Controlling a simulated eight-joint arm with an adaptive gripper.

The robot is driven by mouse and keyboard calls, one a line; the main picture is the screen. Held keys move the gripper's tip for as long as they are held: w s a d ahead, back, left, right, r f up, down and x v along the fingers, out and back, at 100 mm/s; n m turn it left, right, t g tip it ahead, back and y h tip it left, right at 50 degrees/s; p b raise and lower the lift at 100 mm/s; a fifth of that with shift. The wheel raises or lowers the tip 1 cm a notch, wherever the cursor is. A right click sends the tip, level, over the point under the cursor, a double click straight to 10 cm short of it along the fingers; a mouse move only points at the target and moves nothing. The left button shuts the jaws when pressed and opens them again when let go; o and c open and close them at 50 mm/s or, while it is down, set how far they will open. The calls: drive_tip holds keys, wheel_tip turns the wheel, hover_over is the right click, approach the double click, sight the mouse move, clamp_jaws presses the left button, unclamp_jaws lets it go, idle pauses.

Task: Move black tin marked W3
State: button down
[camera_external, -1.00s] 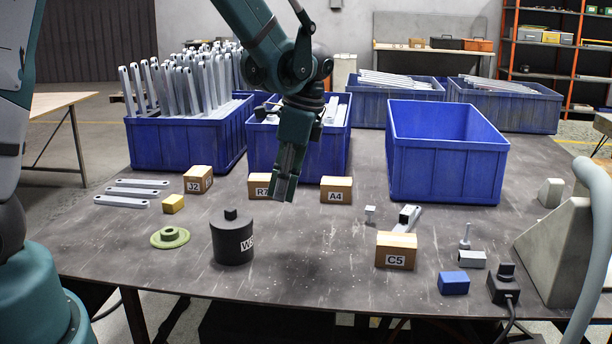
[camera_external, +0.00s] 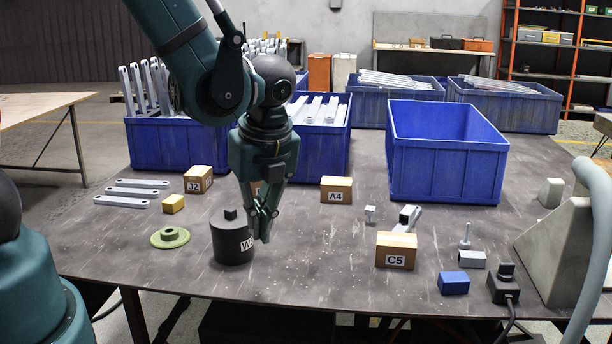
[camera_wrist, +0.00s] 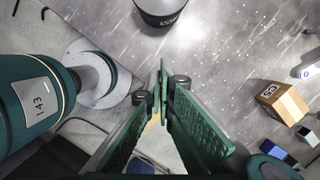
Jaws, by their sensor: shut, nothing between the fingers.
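The black tin marked W3 (camera_external: 230,243) stands upright on the dark table, left of the middle, with a small square knob on its lid. In the wrist view the tin (camera_wrist: 163,10) shows at the top edge, partly cut off. My gripper (camera_external: 264,238) points down just right of the tin and overlaps the right part of its label in the external view. I cannot tell whether they touch there. In the wrist view my gripper (camera_wrist: 161,75) is shut and empty, with the tin apart from the fingertips.
A green disc (camera_external: 169,237) and a yellow block (camera_external: 173,204) lie left of the tin. Boxes A4 (camera_external: 336,190), J2 (camera_external: 198,179) and C5 (camera_external: 396,250) stand nearby. Blue bins line the back; the right front bin (camera_external: 447,165) is empty. The table between tin and C5 is clear.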

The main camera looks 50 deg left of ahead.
sight(237, 240)
drive_tip(key=shift+f, duration=0.15)
drive_tip(key=shift+b+x, duration=1.7)
drive_tip(key=shift+x, duration=3.25)
drive_tip(key=shift+w+a+b, duration=0.1)
drive_tip(key=shift+a+b, duration=0.1)
drive_tip(key=shift+a, duration=0.8)
drive_tip(key=shift+w+a+b, duration=0.15)
drive_tip(key=shift+a, duration=0.85)
drive_tip(key=shift+w+a+b, duration=0.15)
drive_tip(key=shift+a+b, duration=0.05)
drive_tip(key=shift+a, duration=1.3)
drive_tip(key=shift+w+a+b, duration=0.2)
drive_tip(key=shift+a, duration=1.3)
drive_tip(key=shift+d, duration=0.15)
